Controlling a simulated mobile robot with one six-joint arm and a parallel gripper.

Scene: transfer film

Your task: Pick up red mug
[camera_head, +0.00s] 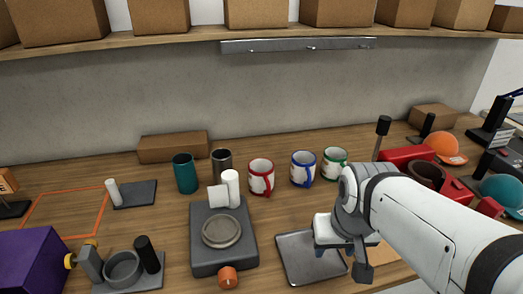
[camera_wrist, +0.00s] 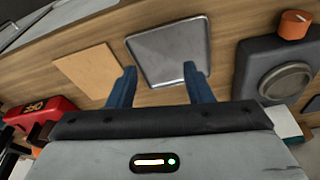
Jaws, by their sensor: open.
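The red mug (camera_head: 261,177), white with a red rim and handle, stands upright on the wooden table in the head view, left of a blue mug (camera_head: 303,168) and a green mug (camera_head: 335,162). My gripper (camera_wrist: 157,82) is open and empty in the wrist view, its two blue fingers apart over the grey metal tray (camera_wrist: 168,52). In the head view my gripper (camera_head: 332,254) is over the tray's right part, in front of and to the right of the red mug, not touching it. The red mug does not show in the wrist view.
A dark scale-like device (camera_head: 223,259) with an orange knob stands left of the tray. A teal cup (camera_head: 185,173) and a dark cup (camera_head: 222,164) stand left of the red mug. A shelf with boxes (camera_head: 160,16) hangs above. Red items (camera_head: 407,155) crowd the right.

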